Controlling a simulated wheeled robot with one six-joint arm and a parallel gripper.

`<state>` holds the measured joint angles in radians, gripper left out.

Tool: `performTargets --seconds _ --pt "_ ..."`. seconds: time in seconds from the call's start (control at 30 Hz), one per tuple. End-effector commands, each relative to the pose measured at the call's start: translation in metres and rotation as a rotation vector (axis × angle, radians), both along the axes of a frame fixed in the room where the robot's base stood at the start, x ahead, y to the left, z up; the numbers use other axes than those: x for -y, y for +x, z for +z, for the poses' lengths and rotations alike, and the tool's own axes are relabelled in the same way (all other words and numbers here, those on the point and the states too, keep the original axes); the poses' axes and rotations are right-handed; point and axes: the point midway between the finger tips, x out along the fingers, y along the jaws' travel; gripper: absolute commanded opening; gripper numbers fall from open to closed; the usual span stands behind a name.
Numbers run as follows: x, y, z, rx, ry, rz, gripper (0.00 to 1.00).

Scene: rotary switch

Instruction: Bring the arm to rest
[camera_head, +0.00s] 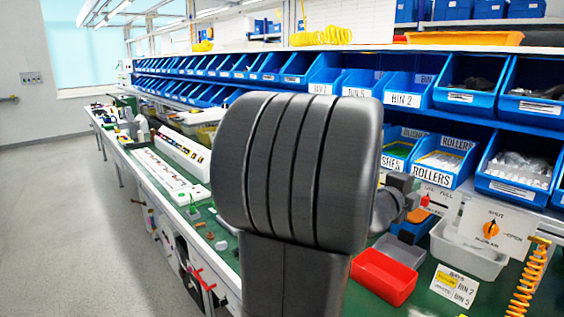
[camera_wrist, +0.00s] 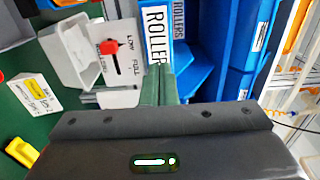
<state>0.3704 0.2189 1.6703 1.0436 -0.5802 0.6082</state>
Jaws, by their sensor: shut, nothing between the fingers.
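My arm's large dark grey link stands in the middle of the head view and hides much of the bench. My gripper (camera_wrist: 158,72) shows in the wrist view as two greenish fingers pressed together, with nothing between them. Its dark body fills the bottom of that view. In the head view a white panel (camera_head: 491,251) carries an orange rotary knob (camera_head: 491,229). Another white panel marked LOW and FULL (camera_wrist: 128,52) has a red control (camera_wrist: 109,47) and stands beyond the fingers. I see no contact between the fingers and either control.
Blue bins (camera_head: 405,93) line the shelves behind the bench. A red tray (camera_head: 384,277) and a pale grey tray (camera_head: 468,256) sit on the green top. An orange coiled hose (camera_head: 525,285) hangs at the right. The floor (camera_head: 70,220) at left is clear.

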Motion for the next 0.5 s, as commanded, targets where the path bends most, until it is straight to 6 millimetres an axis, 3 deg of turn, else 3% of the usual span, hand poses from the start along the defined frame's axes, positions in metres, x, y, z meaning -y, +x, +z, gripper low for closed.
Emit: performTargets --seconds 0.5 --pt "0.049 0.042 0.0 -0.002 0.001 -0.001 0.0"
